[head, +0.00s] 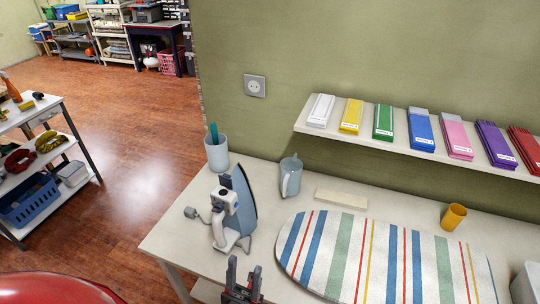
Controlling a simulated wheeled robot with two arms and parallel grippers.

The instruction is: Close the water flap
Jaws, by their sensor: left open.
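A blue-grey and white iron (242,205) stands on its heel near the left end of the table, its blue-grey soleplate edge facing right. White and dark parts show on its upper left side; I cannot make out whether the water flap there is open or closed. My left gripper (243,276) is at the bottom edge of the head view, in front of the iron and apart from it. Its two dark fingers point up, spread apart, with nothing between them. My right gripper is not in view.
A striped ironing board (390,258) fills the table's middle and right. Behind are a cup (216,152), a grey-blue jug (290,177), a pale block (341,198) and an orange cup (453,217). A wall shelf (380,138) holds several coloured packs. The table's left edge is open.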

